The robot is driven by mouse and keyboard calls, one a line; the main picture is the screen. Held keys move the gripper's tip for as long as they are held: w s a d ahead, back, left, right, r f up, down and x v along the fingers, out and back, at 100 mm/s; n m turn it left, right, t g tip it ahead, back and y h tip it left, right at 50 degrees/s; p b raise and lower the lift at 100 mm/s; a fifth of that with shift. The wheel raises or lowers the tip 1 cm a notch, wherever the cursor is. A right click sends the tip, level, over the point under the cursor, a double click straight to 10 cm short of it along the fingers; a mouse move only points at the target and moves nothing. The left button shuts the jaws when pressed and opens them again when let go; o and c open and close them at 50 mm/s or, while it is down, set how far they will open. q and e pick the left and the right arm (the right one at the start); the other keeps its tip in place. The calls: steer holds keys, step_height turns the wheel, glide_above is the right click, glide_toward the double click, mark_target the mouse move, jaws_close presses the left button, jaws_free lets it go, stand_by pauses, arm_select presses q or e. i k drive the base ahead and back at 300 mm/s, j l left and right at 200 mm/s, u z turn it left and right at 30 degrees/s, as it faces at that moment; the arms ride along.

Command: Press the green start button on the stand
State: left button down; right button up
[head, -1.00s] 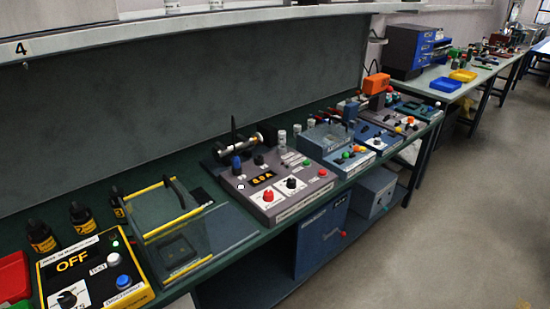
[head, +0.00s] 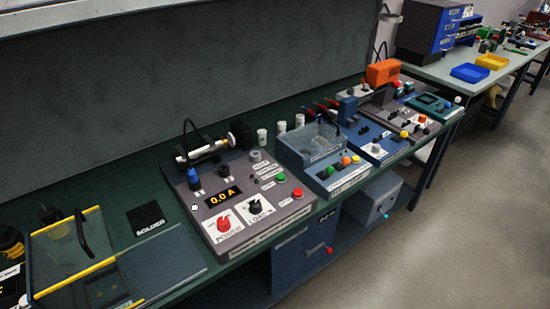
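A grey console (head: 250,227) sits on the green bench in the middle of the head view. It has a green button (head: 280,177) and a red button (head: 298,193) on its right side, a display reading 0.0 A, and red and black knobs. A blue unit (head: 338,183) with a clear box stands to its right. That unit also carries a green button (head: 328,171), beside orange and yellow ones. The small labels are too small to read, so I cannot tell which green button is marked start. Neither of my grippers is in view.
A clear case with yellow edges (head: 62,230) stands at the lower left, beside a black pad (head: 146,219). More devices, one with an orange housing (head: 382,72), stand farther right. Open grey floor (head: 470,240) lies right of the bench.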

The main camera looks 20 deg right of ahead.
mark_target(281, 177)
steer(key=i+l, duration=0.15)
steer(key=l, duration=0.2)
steer(key=i+l, duration=0.2)
steer(key=l, duration=0.15)
steer(key=i+l, duration=0.15)
steer(key=l, duration=0.2)
steer(key=i+l+u, duration=0.1)
steer(key=l, duration=0.25)
steer(key=i+l, duration=0.2)
steer(key=l, duration=0.15)
steer(key=i+l, duration=0.2)
steer(key=l, duration=0.15)
